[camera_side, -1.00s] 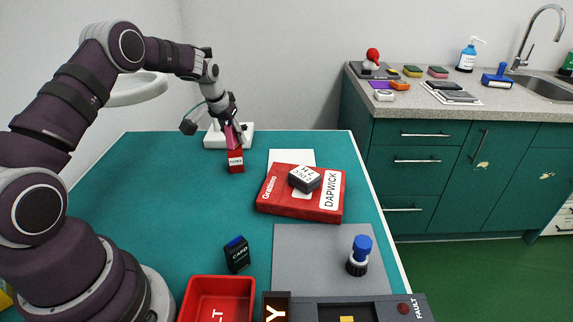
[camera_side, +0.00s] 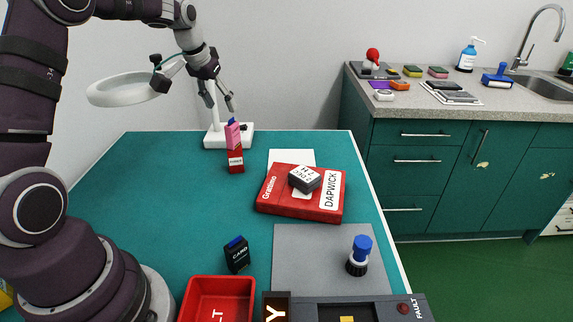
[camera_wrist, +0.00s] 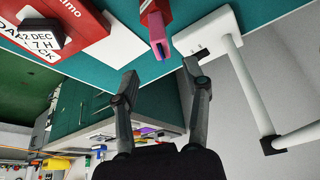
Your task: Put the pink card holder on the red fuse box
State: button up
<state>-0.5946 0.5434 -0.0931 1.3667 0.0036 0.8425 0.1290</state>
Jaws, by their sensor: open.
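The pink card holder (camera_side: 233,137) stands upright on top of the red fuse box (camera_side: 235,161), with a small blue bit showing at its top. The red fuse box stands on the teal table near its back edge. My gripper (camera_side: 222,109) is open and empty, above the pink card holder and apart from it. In the wrist view the pink card holder (camera_wrist: 157,37) shows just beyond the gap between my open fingertips (camera_wrist: 160,69), with part of the red fuse box (camera_wrist: 153,10) behind it.
A white lamp base (camera_side: 243,138) with a post stands close behind the fuse box. A red case (camera_side: 275,198) with a date block (camera_side: 305,179) lies to the right. A black card holder (camera_side: 237,256) and red tray (camera_side: 196,303) are in front. The left tabletop is clear.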

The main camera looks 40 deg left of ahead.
jog(key=s+d+r+m, duration=0.2)
jog(key=s+d+r, duration=0.35)
jog(key=d, duration=0.45)
jog(key=s+d+f+m+t+h, duration=0.1)
jog(key=s+d+m, duration=0.1)
jog(key=s+d, duration=0.6)
jog(key=s, duration=0.2)
jog(key=shift+s+f+h, duration=0.25)
jog(key=shift+s+h, duration=0.15)
